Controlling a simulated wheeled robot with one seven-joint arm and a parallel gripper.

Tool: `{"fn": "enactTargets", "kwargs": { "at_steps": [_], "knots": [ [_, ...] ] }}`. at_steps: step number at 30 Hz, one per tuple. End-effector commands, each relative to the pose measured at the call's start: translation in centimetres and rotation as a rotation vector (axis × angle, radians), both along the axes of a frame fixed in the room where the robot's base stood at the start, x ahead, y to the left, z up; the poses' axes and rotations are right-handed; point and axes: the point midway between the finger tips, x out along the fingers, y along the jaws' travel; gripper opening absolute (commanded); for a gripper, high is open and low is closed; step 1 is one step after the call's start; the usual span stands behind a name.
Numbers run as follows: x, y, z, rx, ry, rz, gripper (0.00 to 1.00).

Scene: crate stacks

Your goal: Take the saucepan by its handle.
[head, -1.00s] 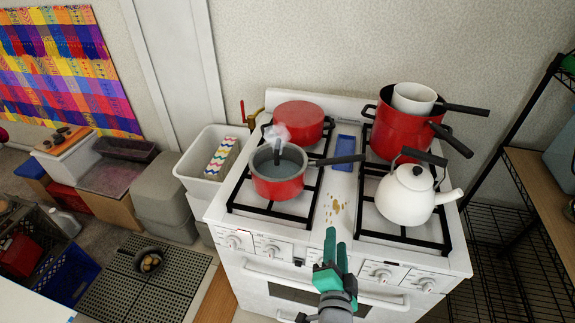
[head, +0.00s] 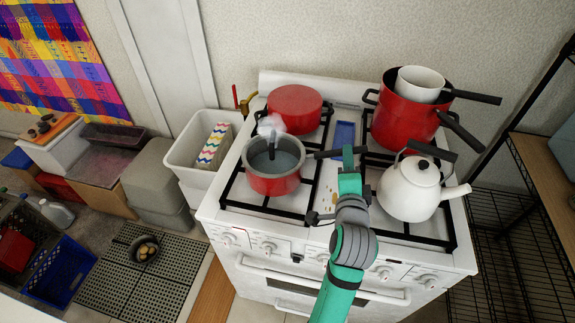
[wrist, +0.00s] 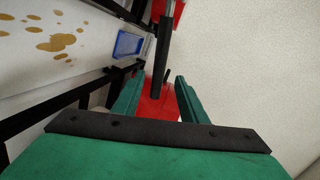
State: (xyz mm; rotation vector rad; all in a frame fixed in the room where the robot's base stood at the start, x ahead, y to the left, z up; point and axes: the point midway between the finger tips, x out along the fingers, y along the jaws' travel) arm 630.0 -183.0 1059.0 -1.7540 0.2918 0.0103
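The red saucepan (head: 273,184) stands upright on the front left burner, with grey liquid inside and steam above. Its black handle (head: 328,154) points right, partly hidden behind my gripper. My gripper (head: 349,165) is over the stove's middle at the handle. In the wrist view my gripper (wrist: 159,88) is open, its two green fingers apart. The handle (wrist: 161,62) lines up with the gap between them, its end showing there. I see no contact; how deep it sits in the gap I cannot tell.
A white kettle (head: 408,192) stands on the front right burner. Behind it a red pot (head: 402,122) holds a white pan (head: 418,84), with handles sticking out right. A blue spoon rest (head: 344,134) lies between burners.

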Motion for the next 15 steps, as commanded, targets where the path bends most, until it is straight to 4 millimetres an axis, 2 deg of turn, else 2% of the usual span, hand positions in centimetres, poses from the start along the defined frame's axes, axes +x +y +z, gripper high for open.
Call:
{"fn": "enactTargets", "kwargs": {
  "at_steps": [4, 12, 15],
  "knots": [
    [0.9, -0.3, -0.2, 0.0, 0.0, -0.002, 0.39],
    [4.3, -1.1, -1.0, 0.001, 0.0, -0.002, 0.39],
    [5.0, -1.2, -1.1, -0.001, -0.001, -0.003, 0.39]
  ]
}}
